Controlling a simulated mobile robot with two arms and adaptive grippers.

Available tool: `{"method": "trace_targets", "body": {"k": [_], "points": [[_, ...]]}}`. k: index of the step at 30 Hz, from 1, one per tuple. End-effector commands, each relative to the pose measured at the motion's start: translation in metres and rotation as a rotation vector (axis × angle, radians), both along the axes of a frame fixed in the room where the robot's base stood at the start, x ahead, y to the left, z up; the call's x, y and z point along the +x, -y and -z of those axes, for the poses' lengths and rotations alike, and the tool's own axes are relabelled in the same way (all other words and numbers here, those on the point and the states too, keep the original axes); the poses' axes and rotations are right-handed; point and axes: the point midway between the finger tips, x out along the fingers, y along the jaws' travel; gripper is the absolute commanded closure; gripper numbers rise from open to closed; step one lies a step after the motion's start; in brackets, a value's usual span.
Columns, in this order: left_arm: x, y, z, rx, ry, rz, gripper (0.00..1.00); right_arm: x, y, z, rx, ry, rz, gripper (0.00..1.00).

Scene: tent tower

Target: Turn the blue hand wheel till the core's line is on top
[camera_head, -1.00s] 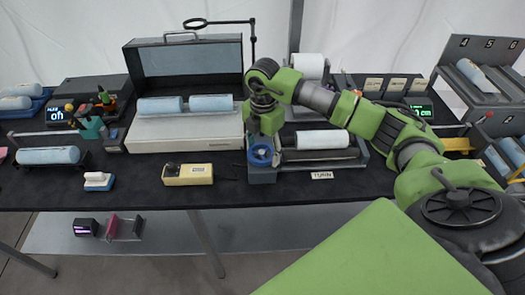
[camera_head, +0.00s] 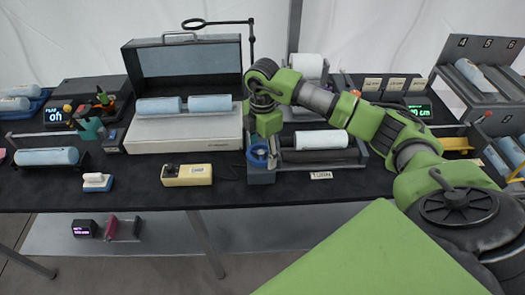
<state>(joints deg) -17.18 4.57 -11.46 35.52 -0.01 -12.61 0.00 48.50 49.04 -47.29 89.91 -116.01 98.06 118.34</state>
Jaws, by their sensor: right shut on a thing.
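The blue hand wheel (camera_head: 258,156) stands on the left end of a grey roller stand, above a label reading TURN (camera_head: 321,175). A pale core (camera_head: 322,140) lies level in that stand, to the right of the wheel. No line shows on the part of the core that I can see. My right gripper (camera_head: 262,142) reaches down from above and is shut on the hand wheel; its fingertips are small and partly hidden. My left gripper is out of view.
An open grey case (camera_head: 184,146) with two pale blue cores stands left of the wheel. A yellow box with a black knob (camera_head: 187,175) lies in front of it. Numbered slots (camera_head: 480,75) are at the far right. The table's front strip is mostly clear.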

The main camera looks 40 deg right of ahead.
Motion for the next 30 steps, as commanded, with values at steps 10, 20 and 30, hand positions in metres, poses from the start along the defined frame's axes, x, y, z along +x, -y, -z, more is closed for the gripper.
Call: {"method": "trace_targets", "body": {"k": [10,20,30], "points": [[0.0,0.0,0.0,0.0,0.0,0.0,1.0,0.0,0.0,0.0,0.0,0.002,-0.001,0.26],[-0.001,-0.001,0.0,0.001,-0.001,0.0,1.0,0.002,0.0,-0.022,-0.001,0.005,-0.001,0.26],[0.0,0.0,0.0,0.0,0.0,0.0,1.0,0.001,0.0,-0.093,0.0,0.005,-0.001,0.26]]}}
